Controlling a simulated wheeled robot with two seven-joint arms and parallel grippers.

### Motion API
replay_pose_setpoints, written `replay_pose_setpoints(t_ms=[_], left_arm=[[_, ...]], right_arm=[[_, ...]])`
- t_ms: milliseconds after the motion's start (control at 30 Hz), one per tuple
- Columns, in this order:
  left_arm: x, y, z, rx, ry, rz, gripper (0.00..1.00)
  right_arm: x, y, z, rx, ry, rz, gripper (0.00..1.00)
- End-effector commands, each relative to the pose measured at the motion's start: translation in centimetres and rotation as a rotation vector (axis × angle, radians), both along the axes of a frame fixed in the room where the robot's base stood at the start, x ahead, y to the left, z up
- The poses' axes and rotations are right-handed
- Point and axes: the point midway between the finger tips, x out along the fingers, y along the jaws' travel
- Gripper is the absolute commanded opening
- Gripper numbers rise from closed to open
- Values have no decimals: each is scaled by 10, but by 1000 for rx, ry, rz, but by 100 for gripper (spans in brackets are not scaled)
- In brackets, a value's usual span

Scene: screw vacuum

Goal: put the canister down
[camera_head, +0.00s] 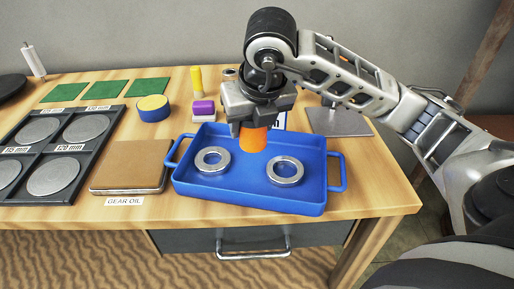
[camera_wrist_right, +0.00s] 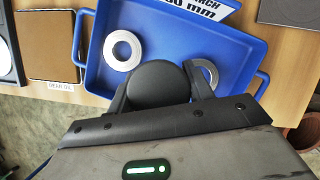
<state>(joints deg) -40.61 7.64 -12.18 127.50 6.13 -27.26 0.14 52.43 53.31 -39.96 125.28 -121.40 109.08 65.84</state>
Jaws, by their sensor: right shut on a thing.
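The canister (camera_head: 253,140) shows as an orange body below my right gripper (camera_head: 256,118) in the head view. In the wrist view, a round black top (camera_wrist_right: 160,84) sits between the two fingers. My right gripper is shut on it and holds it upright over the blue tray (camera_head: 243,198). I cannot tell whether its base touches the tray floor. The gripper hides its upper part in the head view. My left gripper is in neither view.
Two metal rings (camera_head: 202,163) (camera_head: 272,178) lie in the tray, left and right of the canister. A brown pad (camera_head: 130,175) and a black rack of discs (camera_head: 75,155) are to the left. A grey plate (camera_head: 340,122) lies behind right.

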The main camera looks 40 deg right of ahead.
Motion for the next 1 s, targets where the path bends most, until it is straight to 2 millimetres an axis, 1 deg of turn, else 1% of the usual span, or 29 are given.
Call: replay_pose_setpoints(t_ms=[33,100,200,367,433,500,600,700,900,1000], left_arm=[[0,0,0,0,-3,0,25],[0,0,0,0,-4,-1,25],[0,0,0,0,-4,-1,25],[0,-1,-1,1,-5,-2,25],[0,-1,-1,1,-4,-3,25],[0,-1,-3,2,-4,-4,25],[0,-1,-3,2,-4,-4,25],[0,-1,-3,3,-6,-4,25],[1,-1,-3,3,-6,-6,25],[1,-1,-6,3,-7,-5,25]], right_arm=[[4,-7,-13,-3,9,-3,26],[10,-13,-24,-1,9,0,26],[16,-20,-34,-2,5,1,26],[21,-25,-43,0,4,3,26],[25,-31,-51,-2,5,1,26],[25,-30,-63,0,6,5,26],[25,-30,-75,-1,4,5,26],[25,-30,-80,0,2,4,26],[25,-29,-79,0,1,4,26],[25,-29,-83,1,2,4,26]])
